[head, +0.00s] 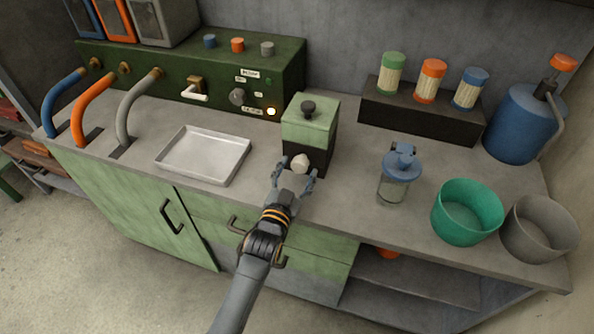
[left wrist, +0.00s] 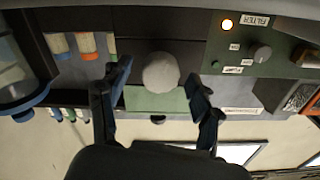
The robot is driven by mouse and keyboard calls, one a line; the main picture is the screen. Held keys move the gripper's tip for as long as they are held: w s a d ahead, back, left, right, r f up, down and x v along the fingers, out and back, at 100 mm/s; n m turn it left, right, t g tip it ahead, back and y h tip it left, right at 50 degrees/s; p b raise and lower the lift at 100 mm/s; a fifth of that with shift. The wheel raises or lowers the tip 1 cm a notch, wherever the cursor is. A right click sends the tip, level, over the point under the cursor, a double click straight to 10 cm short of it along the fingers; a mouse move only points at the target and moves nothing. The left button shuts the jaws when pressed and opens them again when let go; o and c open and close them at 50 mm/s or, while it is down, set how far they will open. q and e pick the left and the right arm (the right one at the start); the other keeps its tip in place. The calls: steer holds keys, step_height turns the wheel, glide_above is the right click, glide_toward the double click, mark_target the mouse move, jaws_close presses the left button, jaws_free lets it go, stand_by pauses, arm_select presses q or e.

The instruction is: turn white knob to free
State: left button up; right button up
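The white knob (head: 300,163) is a pale round knob on the dark lower front of a small box with a green top (head: 309,125). In the left wrist view the white knob (left wrist: 161,73) sits in the middle, between the two fingers. My left gripper (head: 297,174) is open in front of the box, with one finger on each side of the knob. In the wrist view a gap shows between the knob and each finger of the left gripper (left wrist: 160,80). The knob's setting cannot be read. My right gripper is not in view.
A green panel (head: 215,70) with a grey dial (head: 237,96) and a lit lamp (head: 271,112) stands behind. A metal tray (head: 203,155) lies left of the box. A lidded jar (head: 398,178), a green bowl (head: 467,213) and a grey bowl (head: 540,230) stand right.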

arm_select(q)
steer(key=v, duration=1.2)
stand_by(0.3)
steer(key=s+a+f+n+g+y, duration=0.1)
steer(key=s+a+f+g, duration=0.3)
steer(key=f, duration=0.7)
steer(key=s+a+f+g+y, duration=0.15)
steer(key=s+f, duration=0.35)
steer(key=f, duration=0.7)
steer(key=s+a+f+n+g+y, duration=0.1)
steer(key=s+a+f+g, duration=0.3)
steer(key=f, duration=0.7)
steer(key=s+a+f+g, duration=0.2)
steer(key=s+f, duration=0.3)
steer(key=s, duration=0.4)
steer(key=s+a+f+n+g+y, duration=0.1)
steer(key=s+a+f, duration=0.3)
steer(key=s, duration=0.5)
steer(key=s+a+f+n+g+y, duration=0.1)
steer(key=s+a+f+g, duration=0.2)
steer(key=s, duration=0.6)
step_height(320, 180, down, 3)
steer(key=shift+a+r+g, duration=0.1)
steer(key=shift+a+g, duration=0.25)
steer(key=shift+a, duration=0.05)
